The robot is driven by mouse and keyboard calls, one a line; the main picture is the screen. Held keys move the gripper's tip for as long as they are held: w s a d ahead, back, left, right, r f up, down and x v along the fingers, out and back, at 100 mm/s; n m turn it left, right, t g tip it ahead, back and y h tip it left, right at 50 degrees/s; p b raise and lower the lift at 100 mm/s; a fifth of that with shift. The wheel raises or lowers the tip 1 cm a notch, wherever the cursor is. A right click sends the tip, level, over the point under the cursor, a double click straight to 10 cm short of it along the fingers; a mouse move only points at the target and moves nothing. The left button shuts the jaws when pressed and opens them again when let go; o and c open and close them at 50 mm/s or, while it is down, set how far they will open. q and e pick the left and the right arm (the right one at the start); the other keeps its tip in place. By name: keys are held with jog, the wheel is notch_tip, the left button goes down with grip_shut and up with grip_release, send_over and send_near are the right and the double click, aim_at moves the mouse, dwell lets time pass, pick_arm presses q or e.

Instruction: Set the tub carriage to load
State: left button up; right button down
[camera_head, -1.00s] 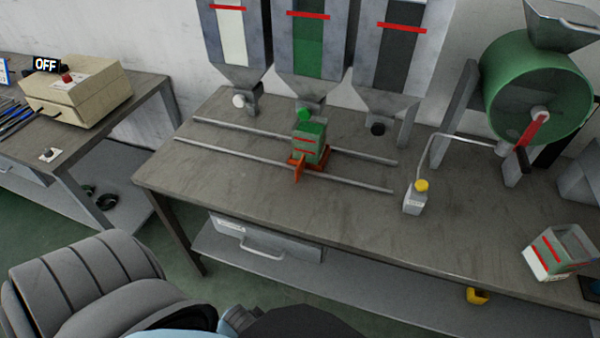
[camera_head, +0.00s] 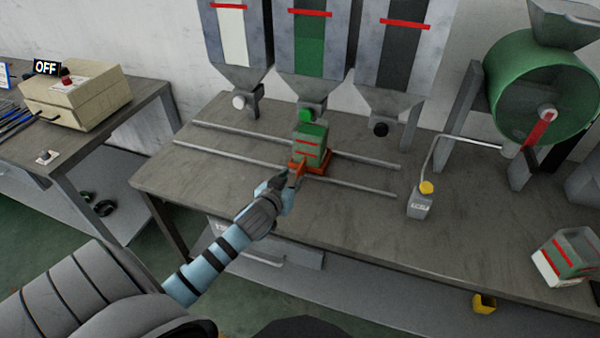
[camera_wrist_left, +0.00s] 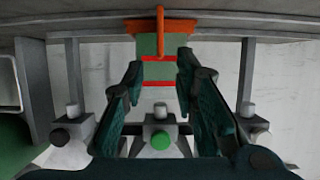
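The tub carriage (camera_head: 320,164) is an orange base on two rails, below the middle hopper with the green knob. It bears a clear tub (camera_head: 309,147) with green contents and red lines. An upright orange handle (camera_head: 299,169) stands at its front and also shows in the left wrist view (camera_wrist_left: 160,32). My left gripper (camera_head: 287,180) is at the front of the handle. In the left wrist view its fingers (camera_wrist_left: 160,62) are spread, with the handle centred between their tips; I cannot tell whether they touch it. My right gripper is not in view.
The rails (camera_head: 225,152) run left and right of the carriage, clear of objects. Two more hoppers (camera_head: 235,45) (camera_head: 398,55) flank the middle one. A green drum (camera_head: 535,95) stands farther right.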

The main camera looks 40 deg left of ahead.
aim_at(300, 170)
pick_arm(q)
jog(key=b+x, duration=0.2)
jog(key=x, duration=0.7)
jog(key=shift+s+f, duration=0.1)
jog(key=shift+f, duration=0.1)
grip_shut()
